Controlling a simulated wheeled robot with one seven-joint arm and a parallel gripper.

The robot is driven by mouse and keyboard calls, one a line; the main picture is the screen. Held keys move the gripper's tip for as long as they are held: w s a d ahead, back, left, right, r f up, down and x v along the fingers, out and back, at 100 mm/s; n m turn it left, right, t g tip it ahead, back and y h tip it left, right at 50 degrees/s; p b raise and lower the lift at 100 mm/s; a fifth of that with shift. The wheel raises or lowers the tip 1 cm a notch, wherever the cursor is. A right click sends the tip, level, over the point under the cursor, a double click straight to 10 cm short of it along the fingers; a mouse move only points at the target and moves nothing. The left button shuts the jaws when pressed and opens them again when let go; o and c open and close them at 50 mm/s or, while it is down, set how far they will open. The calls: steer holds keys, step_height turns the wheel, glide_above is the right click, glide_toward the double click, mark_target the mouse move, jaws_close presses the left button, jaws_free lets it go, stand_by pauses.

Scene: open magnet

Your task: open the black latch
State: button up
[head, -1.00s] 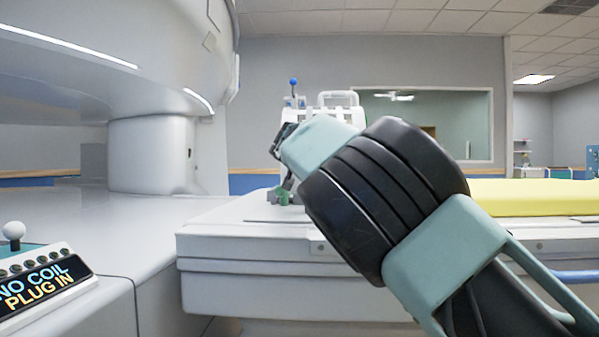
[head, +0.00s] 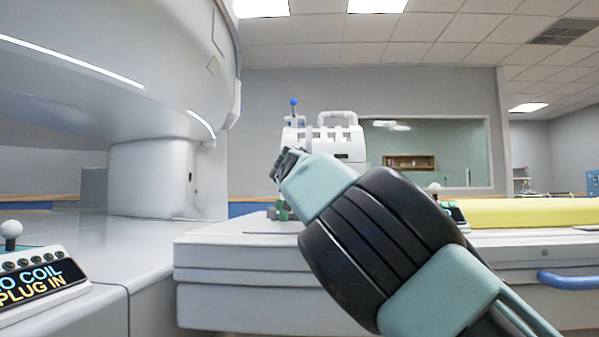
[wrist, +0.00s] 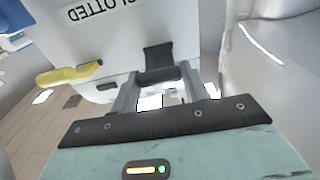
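The black latch (wrist: 158,60) is a dark tab on a white box (wrist: 110,50) with upside-down "SLOTTED" lettering in the wrist view. My gripper (wrist: 160,70) is open, with its two grey fingers on either side of the latch's lower end. I cannot tell whether they touch it. In the head view, my gripper (head: 282,163) is in front of the white slotted unit (head: 322,138), and my arm hides that unit's lower part. The latch cannot be made out in the head view.
The white table (head: 230,255) lies under the unit, with a yellow pad (head: 530,213) at right. The large scanner (head: 110,70) overhangs at left, above a control panel (head: 40,275).

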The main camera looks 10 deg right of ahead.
steer(key=o, duration=0.3)
steer(key=shift+o, duration=0.2)
steer(key=shift+s+f, duration=0.1)
steer(key=b+v, duration=1.7)
steer(key=shift+s, duration=0.1)
steer(key=shift+c, duration=0.4)
